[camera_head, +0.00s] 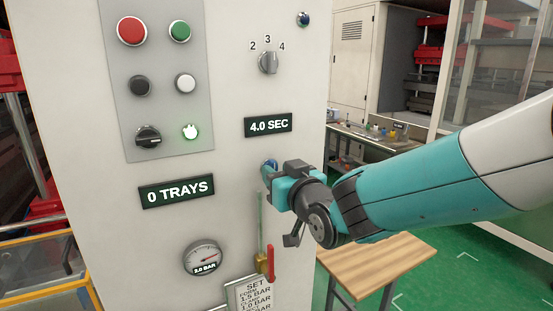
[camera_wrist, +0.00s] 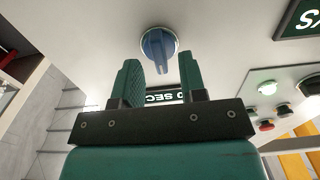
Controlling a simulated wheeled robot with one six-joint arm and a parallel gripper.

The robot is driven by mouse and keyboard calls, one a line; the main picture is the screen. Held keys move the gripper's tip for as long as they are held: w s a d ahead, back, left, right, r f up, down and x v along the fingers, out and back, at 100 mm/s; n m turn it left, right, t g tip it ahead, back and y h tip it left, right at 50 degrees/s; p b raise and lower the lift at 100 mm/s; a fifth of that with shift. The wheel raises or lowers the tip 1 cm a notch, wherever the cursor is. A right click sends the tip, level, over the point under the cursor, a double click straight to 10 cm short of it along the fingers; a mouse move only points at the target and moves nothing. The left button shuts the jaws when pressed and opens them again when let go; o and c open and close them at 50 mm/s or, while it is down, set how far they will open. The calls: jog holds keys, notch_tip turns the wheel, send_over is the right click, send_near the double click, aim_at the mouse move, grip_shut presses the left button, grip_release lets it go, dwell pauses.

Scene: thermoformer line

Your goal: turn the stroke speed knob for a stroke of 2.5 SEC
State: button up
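The display (camera_head: 268,125) on the pale machine panel reads 4.0 SEC. Just below it is a blue knob (camera_head: 268,167), partly hidden by my gripper. In the wrist view the blue knob (camera_wrist: 157,42) shows clearly, with a raised grip bar standing roughly up and down in the picture. The display (camera_wrist: 160,97) shows upside down between the fingers there. My gripper (camera_head: 277,182) is at the panel beside the knob. In the wrist view my gripper (camera_wrist: 160,72) is open, its green fingers spread either side of the knob's bar; I cannot tell whether they touch it.
A grey selector (camera_head: 268,62) marked 2, 3, 4 sits above the display. A button panel (camera_head: 160,108) and a 0 TRAYS display (camera_head: 177,191) are to the left. A gauge (camera_head: 204,257) and a red-handled valve (camera_head: 269,262) are below. A wooden table (camera_head: 375,262) stands right.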

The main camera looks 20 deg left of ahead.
jog(key=shift+w+a, duration=0.45)
jog(key=shift+a, duration=0.05)
grip_shut()
jog(key=shift+f+b, duration=0.15)
jog(key=shift+b, duration=0.25)
